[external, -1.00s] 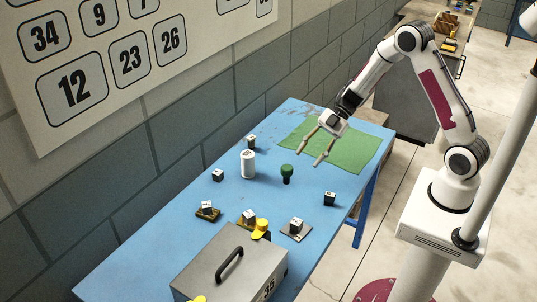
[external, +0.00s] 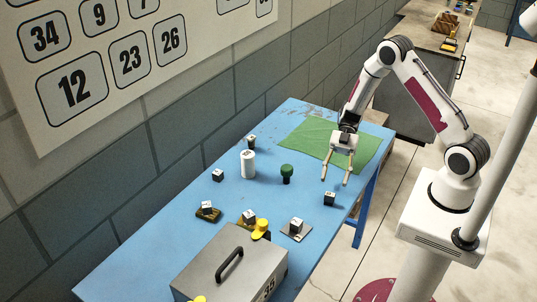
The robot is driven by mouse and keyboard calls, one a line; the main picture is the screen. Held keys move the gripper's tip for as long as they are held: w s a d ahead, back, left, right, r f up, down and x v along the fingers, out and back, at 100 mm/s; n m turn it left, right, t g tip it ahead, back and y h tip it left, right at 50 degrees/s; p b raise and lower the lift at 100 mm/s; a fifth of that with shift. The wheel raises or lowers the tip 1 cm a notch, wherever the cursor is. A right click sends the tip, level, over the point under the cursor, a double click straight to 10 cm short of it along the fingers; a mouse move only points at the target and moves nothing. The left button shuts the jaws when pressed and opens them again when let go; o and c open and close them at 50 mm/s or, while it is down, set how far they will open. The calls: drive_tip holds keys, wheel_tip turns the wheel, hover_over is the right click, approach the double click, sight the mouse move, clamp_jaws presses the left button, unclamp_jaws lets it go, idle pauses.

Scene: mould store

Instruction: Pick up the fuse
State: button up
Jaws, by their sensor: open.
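A white upright cylinder (external: 248,164) stands on the blue table and looks most like the fuse, though I cannot be sure. My gripper (external: 335,181) is open and empty, fingers pointing down, to the right of the cylinder and apart from it. A small dark block with a white top (external: 330,198) shows just below my fingertips in the picture. I cannot tell how high above the table the fingertips are. A green knob-shaped piece (external: 287,173) stands between the cylinder and my gripper.
A green mat (external: 312,137) covers the table's far end. Several small white-topped blocks stand around, such as one by the wall (external: 217,175) and one on a plate (external: 296,226). A grey case (external: 215,272) with a black handle and a yellow piece (external: 260,229) are at the near end.

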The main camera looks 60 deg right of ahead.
sight(330, 195)
drive_tip(key=shift+x, duration=1.25)
drive_tip(key=shift+x, duration=2.6)
drive_tip(key=c, duration=1.1)
